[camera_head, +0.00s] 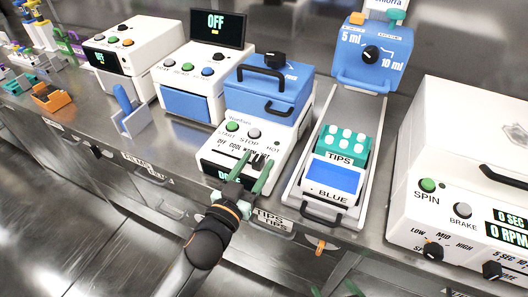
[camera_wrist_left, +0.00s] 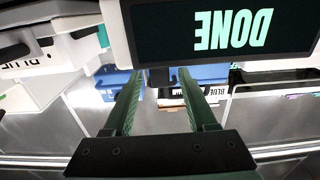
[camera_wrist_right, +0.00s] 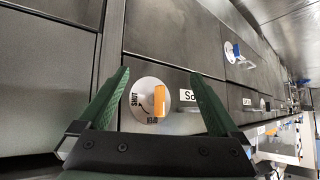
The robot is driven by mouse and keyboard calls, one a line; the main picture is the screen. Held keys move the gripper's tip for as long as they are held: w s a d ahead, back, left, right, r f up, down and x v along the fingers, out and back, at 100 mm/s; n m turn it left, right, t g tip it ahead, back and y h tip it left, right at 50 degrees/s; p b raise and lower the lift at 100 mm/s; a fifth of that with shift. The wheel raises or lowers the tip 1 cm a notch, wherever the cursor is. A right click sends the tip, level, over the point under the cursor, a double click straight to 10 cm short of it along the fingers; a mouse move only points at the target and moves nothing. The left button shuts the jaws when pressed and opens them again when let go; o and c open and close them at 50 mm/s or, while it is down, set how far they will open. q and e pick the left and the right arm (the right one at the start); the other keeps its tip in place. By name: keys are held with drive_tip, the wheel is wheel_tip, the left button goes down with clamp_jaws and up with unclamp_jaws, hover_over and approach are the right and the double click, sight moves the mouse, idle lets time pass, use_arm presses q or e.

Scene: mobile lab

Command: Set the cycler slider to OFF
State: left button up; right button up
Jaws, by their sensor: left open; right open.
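The cycler (camera_head: 228,150) is a white machine with a blue lid (camera_head: 270,88), START and STOP buttons and a slider scale with OFF at its left end. Its dark slider knob (camera_head: 258,160) shows near the right, HOT end, between my left gripper's green fingers. My left gripper (camera_head: 254,168) is open there; contact with the knob cannot be told. In the left wrist view its fingers (camera_wrist_left: 160,95) are apart below an upside-down display (camera_wrist_left: 230,30) reading DONE. My right gripper (camera_wrist_right: 160,95) is open and empty, facing a cabinet front low down.
Right of the cycler stands a sliding tray with a teal tip rack (camera_head: 342,144) and a blue-topped box (camera_head: 333,178). A white centrifuge (camera_head: 470,150) is further right. A white machine with an OFF screen (camera_head: 215,22) stands left. A round valve dial (camera_wrist_right: 151,100) faces my right gripper.

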sight(261, 156)
use_arm(q)
drive_tip(key=shift+b+x, duration=0.55)
drive_tip(key=shift+x, duration=1.9)
clamp_jaws()
